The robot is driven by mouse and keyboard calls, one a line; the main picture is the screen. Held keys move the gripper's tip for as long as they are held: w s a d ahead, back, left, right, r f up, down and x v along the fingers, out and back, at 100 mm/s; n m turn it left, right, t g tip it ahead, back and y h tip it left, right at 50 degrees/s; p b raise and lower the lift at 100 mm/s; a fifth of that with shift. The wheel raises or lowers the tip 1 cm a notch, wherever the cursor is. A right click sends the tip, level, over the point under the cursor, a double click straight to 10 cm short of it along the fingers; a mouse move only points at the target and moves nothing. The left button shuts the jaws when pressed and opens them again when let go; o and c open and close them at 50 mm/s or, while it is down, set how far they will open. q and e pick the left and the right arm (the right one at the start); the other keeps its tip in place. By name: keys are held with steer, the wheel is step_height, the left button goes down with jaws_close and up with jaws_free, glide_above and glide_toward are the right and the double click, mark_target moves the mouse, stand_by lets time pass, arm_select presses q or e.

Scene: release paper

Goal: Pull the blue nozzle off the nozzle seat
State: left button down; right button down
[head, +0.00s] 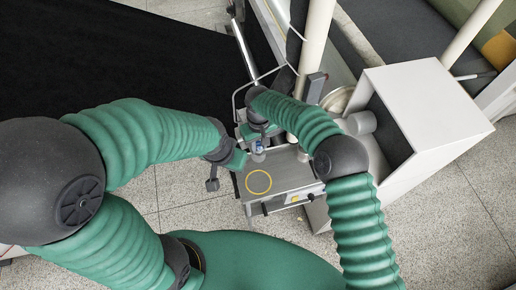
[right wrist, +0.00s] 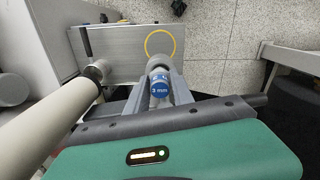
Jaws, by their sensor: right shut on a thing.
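The blue nozzle (right wrist: 160,86), marked "3 mm", is between the two fingers of my right gripper (right wrist: 162,88) in the right wrist view. The gripper is shut on it. In the head view the blue nozzle (head: 258,147) is a small spot below my right gripper (head: 258,142). A pale grey round part (right wrist: 157,64), seemingly the nozzle seat, shows just beyond the nozzle. I cannot tell whether the two touch. My left gripper (head: 238,160) is close by on the left in the head view. Its fingers are not clear.
A grey metal cart top (head: 285,172) with a yellow ring (head: 258,182) lies below the grippers. A pale post (right wrist: 50,120) stands close to my right gripper. A white open box (head: 430,110) stands at the right. Speckled floor is clear at lower right.

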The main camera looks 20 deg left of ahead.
mark_target(259, 144)
steer(key=shift+r+p, duration=0.8)
steer(key=shift+r, duration=1.15)
